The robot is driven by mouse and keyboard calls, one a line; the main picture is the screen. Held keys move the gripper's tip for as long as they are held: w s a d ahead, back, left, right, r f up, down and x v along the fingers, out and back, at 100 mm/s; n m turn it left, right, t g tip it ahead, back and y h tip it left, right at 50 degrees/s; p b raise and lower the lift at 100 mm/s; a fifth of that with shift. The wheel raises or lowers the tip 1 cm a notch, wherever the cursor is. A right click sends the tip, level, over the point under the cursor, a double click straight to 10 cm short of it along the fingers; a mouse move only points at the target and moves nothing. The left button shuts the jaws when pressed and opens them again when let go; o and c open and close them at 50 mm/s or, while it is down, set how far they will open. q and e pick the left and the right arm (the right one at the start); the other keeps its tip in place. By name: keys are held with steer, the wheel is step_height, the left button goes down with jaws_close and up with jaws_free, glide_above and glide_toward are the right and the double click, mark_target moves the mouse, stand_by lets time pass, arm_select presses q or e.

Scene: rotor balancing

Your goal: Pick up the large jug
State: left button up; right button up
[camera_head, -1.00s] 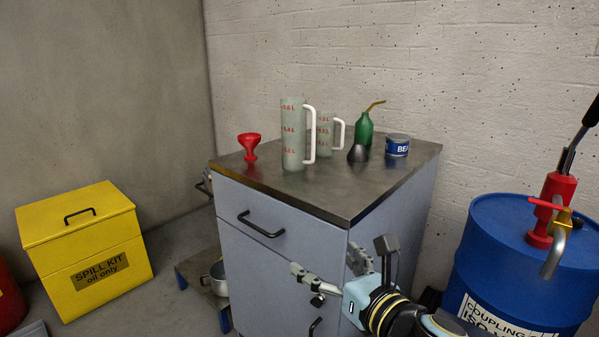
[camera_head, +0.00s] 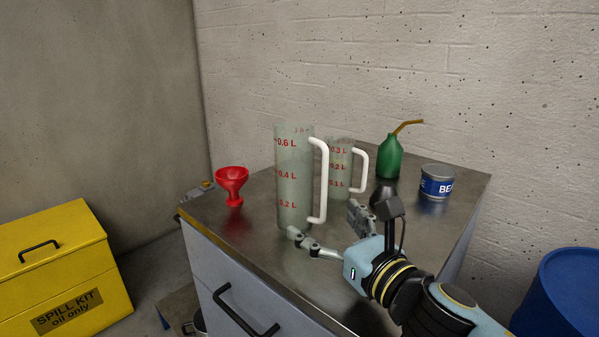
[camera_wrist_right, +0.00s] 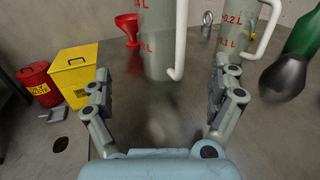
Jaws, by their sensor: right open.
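The large jug (camera_head: 294,180) is a tall, clear measuring jug with red marks up to 0.6 L and a white handle (camera_head: 321,180) on its right side. It stands upright on the cabinet top. A smaller jug (camera_head: 338,165) with a white handle stands behind it to the right. My right gripper (camera_head: 325,230) is open and empty just in front of the large jug's lower right side. In the right wrist view the large jug (camera_wrist_right: 160,45) stands ahead, between and beyond the open fingers (camera_wrist_right: 162,95); its top is cut off. My left gripper is not in view.
On the metal cabinet top (camera_head: 260,245) stand a red funnel (camera_head: 232,184), a green oil can (camera_head: 390,157) and a blue-grey tin (camera_head: 437,182). A yellow spill kit box (camera_head: 60,265) is on the floor at left. A blue drum (camera_head: 560,295) is at lower right.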

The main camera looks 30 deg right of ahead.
mark_target(305, 202)
steer(key=w+p, duration=0.1)
steer(key=w, duration=0.4)
steer(key=shift+r, duration=0.2)
steer(key=w, duration=0.5)
steer(key=shift+w+d+f+p, duration=0.1)
steer(key=shift+f+p, duration=0.1)
steer(key=shift+p, duration=0.15)
steer(key=shift+w, duration=0.25)
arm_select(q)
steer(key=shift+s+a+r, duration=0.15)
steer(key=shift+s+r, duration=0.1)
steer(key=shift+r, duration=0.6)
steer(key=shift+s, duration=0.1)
arm_select(e)
steer(key=shift+c, duration=0.4)
steer(key=c, duration=1.2)
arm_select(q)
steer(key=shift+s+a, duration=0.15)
arm_select(e)
steer(key=shift+c, duration=0.4)
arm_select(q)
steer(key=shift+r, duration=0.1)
